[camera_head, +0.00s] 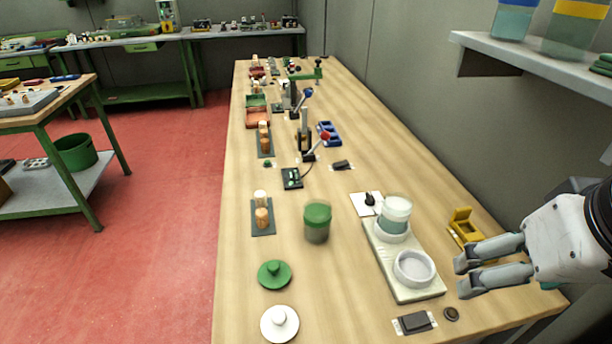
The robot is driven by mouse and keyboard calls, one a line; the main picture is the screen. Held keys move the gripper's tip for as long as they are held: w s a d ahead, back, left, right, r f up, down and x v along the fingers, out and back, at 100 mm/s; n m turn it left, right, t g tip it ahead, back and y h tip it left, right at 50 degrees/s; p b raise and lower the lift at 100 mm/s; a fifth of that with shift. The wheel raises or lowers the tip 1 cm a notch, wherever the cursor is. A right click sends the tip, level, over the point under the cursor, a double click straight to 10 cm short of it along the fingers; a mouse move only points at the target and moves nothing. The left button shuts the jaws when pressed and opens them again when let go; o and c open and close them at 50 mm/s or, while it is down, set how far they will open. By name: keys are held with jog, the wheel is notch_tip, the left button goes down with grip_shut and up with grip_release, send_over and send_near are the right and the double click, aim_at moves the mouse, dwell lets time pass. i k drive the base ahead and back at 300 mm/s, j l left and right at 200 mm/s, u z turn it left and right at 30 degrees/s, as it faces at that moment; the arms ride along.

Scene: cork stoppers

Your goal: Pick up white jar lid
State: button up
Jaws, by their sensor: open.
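The white jar lid (280,323) is a round disc with a knob on top. It lies knob up on the wooden bench (350,300), near the bottom of the view and close to the bench's left edge. My gripper (462,277) is at the right side of the view, with its two grey fingers pointing left. The fingers are apart with nothing between them. The gripper is well to the right of the white lid, and the pale two-ring stand lies between them in the picture.
A green lid (274,273) lies just behind the white lid. A green-topped jar (317,222) stands further back. A yellow fixture (463,225) is near my gripper. A shelf (540,60) overhangs at upper right.

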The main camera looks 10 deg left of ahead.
aim_at(279, 324)
jog(key=k+j+u, duration=0.1)
jog(key=j, duration=0.3)
jog(key=k+j+u, duration=0.15)
jog(key=j, duration=0.2)
jog(key=k+j+u, duration=0.1)
jog(key=j, duration=0.3)
jog(key=k+j+u, duration=0.1)
jog(key=j, duration=0.35)
